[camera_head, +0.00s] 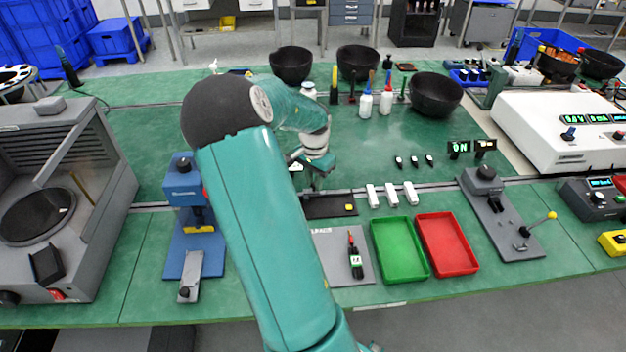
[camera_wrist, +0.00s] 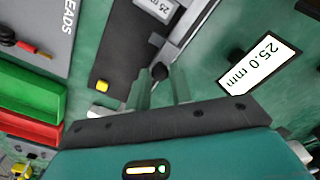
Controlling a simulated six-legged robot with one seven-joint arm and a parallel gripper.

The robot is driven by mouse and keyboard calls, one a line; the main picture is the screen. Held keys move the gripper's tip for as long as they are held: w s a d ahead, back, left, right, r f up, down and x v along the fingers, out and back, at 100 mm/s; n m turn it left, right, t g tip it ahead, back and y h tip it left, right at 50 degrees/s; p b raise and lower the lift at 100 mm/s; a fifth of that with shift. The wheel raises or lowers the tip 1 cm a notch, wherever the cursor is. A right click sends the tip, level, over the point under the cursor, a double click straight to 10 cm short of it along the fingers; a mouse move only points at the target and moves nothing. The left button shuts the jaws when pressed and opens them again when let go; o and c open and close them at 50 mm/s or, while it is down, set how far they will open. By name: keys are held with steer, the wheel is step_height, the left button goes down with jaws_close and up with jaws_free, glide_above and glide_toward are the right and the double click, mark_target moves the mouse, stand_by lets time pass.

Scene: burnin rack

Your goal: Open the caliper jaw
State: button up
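The caliper is a dark flat body (camera_wrist: 120,55) with a yellow button (camera_wrist: 103,86), a small display reading 25 and a grey metal rail (camera_wrist: 200,22) running diagonally. In the head view its dark body (camera_head: 322,207) lies near the table's middle, partly behind my arm. A small black knob (camera_wrist: 160,72) sits beside the rail. My gripper (camera_wrist: 162,80) has its two fingers on either side of this knob, with a narrow gap between them. I cannot tell whether they touch it. In the head view my gripper (camera_head: 318,172) is low over the caliper.
A white label reading 25.0 mm (camera_wrist: 260,64) is at the right of the wrist view. A green tray (camera_head: 426,272) and a red tray (camera_head: 470,265) stand at the front. A grey leads mat (camera_head: 330,245) is beside them. Three white blocks (camera_head: 391,194) stand right of the caliper.

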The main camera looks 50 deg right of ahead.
mark_target(314, 184)
steer(key=o, duration=0.3)
steer(key=shift+r, duration=0.1)
step_height(314, 184, up, 14)
steer(key=shift+f, duration=0.2)
stand_by(0.8)
